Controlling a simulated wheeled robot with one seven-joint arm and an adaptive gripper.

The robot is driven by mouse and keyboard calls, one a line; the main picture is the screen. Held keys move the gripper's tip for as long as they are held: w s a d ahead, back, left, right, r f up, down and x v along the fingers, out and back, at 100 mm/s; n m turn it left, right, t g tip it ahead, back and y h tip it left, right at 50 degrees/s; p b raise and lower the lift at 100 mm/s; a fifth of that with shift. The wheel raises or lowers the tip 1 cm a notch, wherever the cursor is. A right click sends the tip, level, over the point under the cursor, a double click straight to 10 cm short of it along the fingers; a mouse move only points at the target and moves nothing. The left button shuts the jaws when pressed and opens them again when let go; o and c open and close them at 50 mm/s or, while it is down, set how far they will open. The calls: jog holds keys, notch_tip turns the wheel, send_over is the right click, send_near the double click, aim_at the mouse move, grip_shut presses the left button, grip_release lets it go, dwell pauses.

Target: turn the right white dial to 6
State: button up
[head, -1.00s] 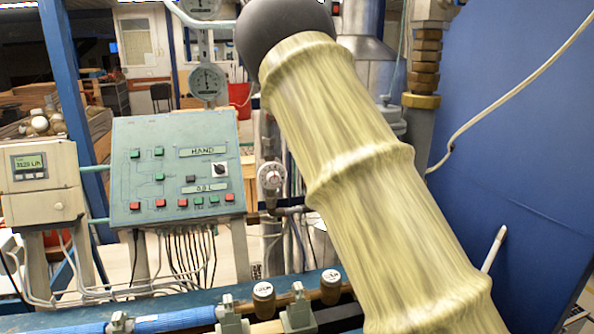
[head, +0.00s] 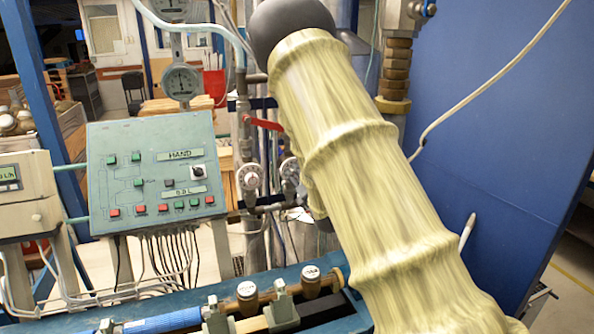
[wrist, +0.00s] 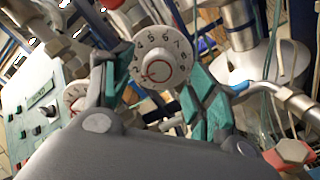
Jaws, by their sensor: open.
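The right white dial (head: 290,170) shows in the head view just left of my arm, which stands close to its right side. In the wrist view the right white dial (wrist: 163,57) is large, with black numbers around its face and a red mark at its lower left; the exact reading is unclear. My gripper (wrist: 157,78) is open and empty, its teal-padded fingers either side of the dial's lower part in the picture. Contact cannot be told. The left white dial (head: 249,177) is beside it; in the wrist view it is partly hidden by the left finger.
A green control panel (head: 155,172) stands left of the dials, with a grey meter box (head: 25,190) beyond it. A red lever (head: 263,124) and pipes are above the dials. A blue board (head: 500,130) fills the right. A blue bench rail with capped fittings (head: 247,290) lies below.

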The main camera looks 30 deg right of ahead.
jog(key=shift+p+x, duration=0.4)
jog(key=shift+x, duration=0.8)
jog(key=c, duration=1)
jog(key=shift+c, duration=0.2)
jog(key=shift+f+b, duration=0.15)
jog(key=shift+b, duration=0.2)
